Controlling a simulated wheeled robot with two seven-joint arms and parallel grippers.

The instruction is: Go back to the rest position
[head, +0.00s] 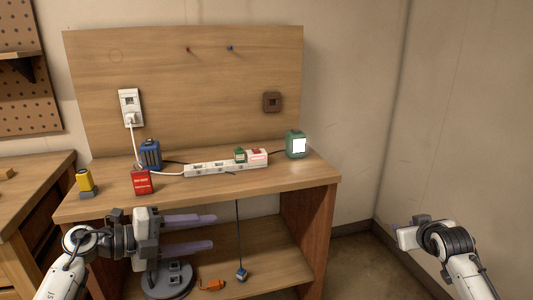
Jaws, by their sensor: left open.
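My left gripper (215,231) is open and empty. Its two purple fingers point right in front of the wooden workbench (90,208), below the benchtop's front edge and over the view of the lower shelf. My right arm (445,242) shows at the lower right, in front of bare floor and wall.
On the benchtop are a white power strip (205,168), a blue block (150,154), a red box (142,183), a yellow item (85,181) and a green device (296,144). A cord hangs to a blue plug (241,274). An orange item (212,285) lies low.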

